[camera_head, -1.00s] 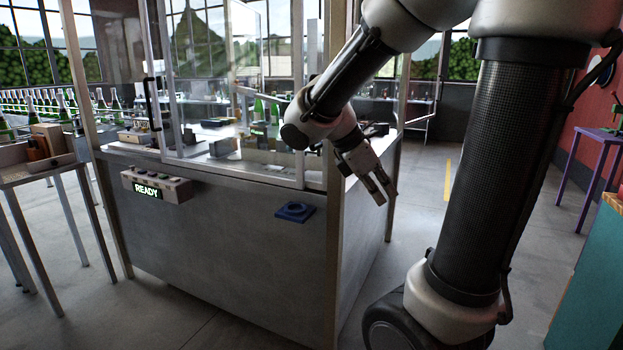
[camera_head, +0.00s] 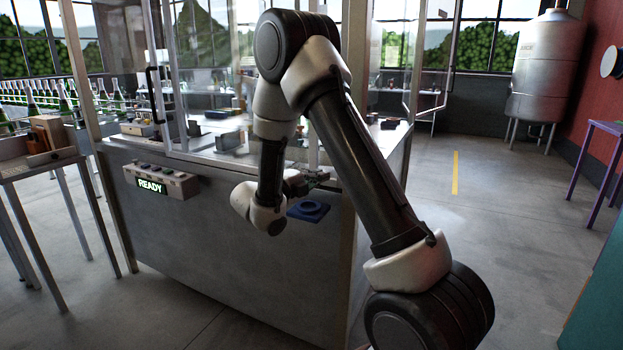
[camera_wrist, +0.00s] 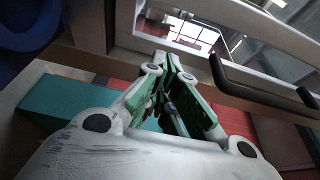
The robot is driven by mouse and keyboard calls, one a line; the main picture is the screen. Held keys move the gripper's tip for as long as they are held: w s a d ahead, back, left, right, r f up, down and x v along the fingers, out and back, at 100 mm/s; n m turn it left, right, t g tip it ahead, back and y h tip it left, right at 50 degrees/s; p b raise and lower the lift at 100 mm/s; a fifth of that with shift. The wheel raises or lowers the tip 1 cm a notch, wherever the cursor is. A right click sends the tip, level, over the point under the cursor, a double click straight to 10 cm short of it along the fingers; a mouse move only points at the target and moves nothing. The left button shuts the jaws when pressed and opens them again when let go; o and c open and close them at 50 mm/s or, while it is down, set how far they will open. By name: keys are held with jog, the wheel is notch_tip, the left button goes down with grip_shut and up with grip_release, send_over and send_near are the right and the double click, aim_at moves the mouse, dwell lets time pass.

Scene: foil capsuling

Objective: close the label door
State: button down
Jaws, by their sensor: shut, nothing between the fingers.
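The machine cabinet has a clear framed door (camera_head: 160,75) at its front left with a black upright handle (camera_head: 153,95). Another framed panel (camera_head: 437,92) stands swung out at the cabinet's right side. I cannot tell from the pictures which is the label door. My gripper (camera_head: 328,181) is low near the cabinet's front right corner, just above a blue ring holder (camera_head: 308,210), and partly hidden by my arm. In the wrist view my gripper (camera_wrist: 168,62) has its fingers together and empty. A black bar handle (camera_wrist: 262,84) on a frame shows right of the fingertips, apart from them.
A button box (camera_head: 160,182) reading READY juts from the cabinet front (camera_head: 240,270). A side table (camera_head: 40,165) stands at left. A purple table (camera_head: 600,135) and a steel tank (camera_head: 543,70) are at right. Floor (camera_head: 470,200) right of the cabinet is clear.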

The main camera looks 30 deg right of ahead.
jog(key=x, duration=0.6)
jog(key=shift+w+a, duration=1.4)
jog(key=shift+w, duration=0.1)
